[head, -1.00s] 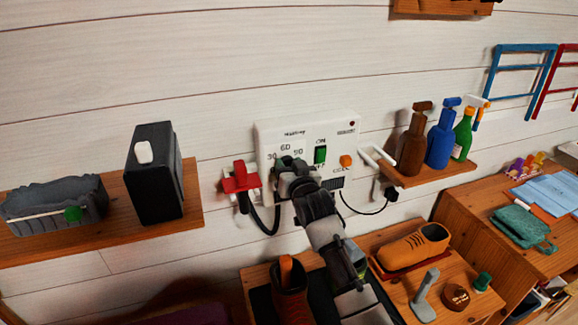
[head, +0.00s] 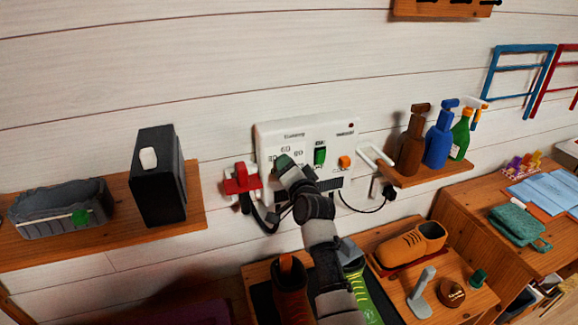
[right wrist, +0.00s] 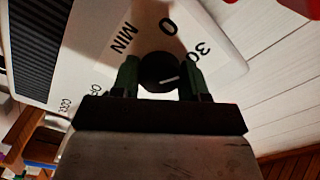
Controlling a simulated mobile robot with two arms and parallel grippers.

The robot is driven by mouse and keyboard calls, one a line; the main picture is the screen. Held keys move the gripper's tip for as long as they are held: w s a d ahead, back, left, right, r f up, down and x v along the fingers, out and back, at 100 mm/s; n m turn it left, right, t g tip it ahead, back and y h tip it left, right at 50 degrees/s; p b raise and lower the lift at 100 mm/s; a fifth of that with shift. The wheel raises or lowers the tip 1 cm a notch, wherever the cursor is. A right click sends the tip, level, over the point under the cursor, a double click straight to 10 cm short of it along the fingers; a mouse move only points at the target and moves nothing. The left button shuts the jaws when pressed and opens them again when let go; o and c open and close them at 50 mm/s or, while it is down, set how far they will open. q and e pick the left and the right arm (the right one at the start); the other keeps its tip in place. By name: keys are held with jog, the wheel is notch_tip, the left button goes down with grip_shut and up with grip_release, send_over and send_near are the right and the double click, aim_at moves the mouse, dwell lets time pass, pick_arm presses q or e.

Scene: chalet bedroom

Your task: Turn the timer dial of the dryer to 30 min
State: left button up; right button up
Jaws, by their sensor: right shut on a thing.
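The dryer's white control box (head: 338,146) is on the wall, with a green switch (head: 320,155) and an orange button (head: 344,162). My right gripper (head: 284,162) is at the box's left part and hides the dial in the head view. In the right wrist view the round dark dial (right wrist: 160,71) sits between the green fingers of my right gripper (right wrist: 160,78), which is shut on it. A pale pointer line on the dial points right, roughly to the side of the "30" mark (right wrist: 200,53); exact alignment is unclear. My left gripper is out of view.
A red plug (head: 242,181) and cable are just left of the box. A shelf (head: 192,200) holds a black box and grey basket. Spray bottles (head: 438,137) stand on a right shelf. Shoes (head: 410,245) are below.

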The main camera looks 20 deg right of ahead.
jog(key=shift+m, duration=0.5)
jog(key=o, duration=0.9)
jog(key=shift+o, duration=0.2)
jog(key=s+p, duration=0.6)
jog(key=s, duration=0.4)
jog(key=shift+s+d, duration=0.2)
jog(key=shift+s, duration=0.2)
